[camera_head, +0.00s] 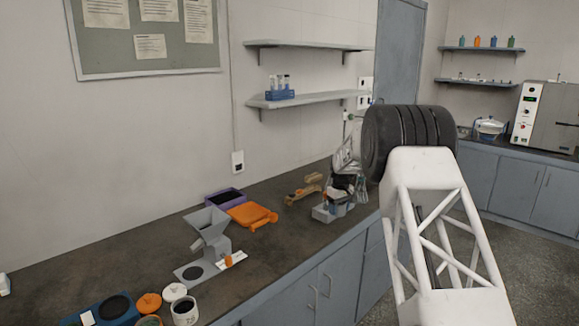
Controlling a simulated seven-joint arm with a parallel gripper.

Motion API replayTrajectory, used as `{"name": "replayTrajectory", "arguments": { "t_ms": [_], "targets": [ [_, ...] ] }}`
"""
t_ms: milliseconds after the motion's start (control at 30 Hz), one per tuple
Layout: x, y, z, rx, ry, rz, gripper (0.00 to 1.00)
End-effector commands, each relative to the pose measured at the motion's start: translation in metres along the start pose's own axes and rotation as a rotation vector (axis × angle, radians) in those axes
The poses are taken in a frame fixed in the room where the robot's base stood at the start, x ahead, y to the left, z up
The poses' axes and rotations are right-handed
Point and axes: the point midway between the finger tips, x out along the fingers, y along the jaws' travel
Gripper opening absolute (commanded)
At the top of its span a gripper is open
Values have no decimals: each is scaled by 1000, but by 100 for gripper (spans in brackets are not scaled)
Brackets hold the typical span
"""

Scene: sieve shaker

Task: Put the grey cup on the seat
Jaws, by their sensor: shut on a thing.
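My gripper (346,197) is at the far end of the bench, partly hidden by my own arm. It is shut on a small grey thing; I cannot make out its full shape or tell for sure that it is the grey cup. A pale round cup (185,311) with a dark inside stands at the near edge. A grey hopper stand (208,238) has a base plate with a dark round spot (193,272). A blue base (98,315) with a black disc (115,307) lies at the lower left. I cannot tell which of these is the seat.
An orange tray (252,215) and a purple-rimmed box (225,196) lie behind the hopper. A wooden piece (302,194) lies left of my gripper. Orange (149,303) and white (174,292) round pieces are near the pale cup. The bench between hopper and gripper is mostly clear.

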Motion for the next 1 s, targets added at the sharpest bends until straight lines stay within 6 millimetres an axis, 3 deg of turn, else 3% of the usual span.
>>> {"name": "replayTrajectory", "arguments": {
  "t_ms": [100, 333, 667, 1000],
  "targets": [
    [8, 26, 19, 78, 0, 0, 34],
    [19, 62, 48, 195, 0, 0, 34],
    [104, 43, 80, 252, -3, -2, 34],
    [223, 6, 142, 343, -4, -2, 34]
  ]
}}
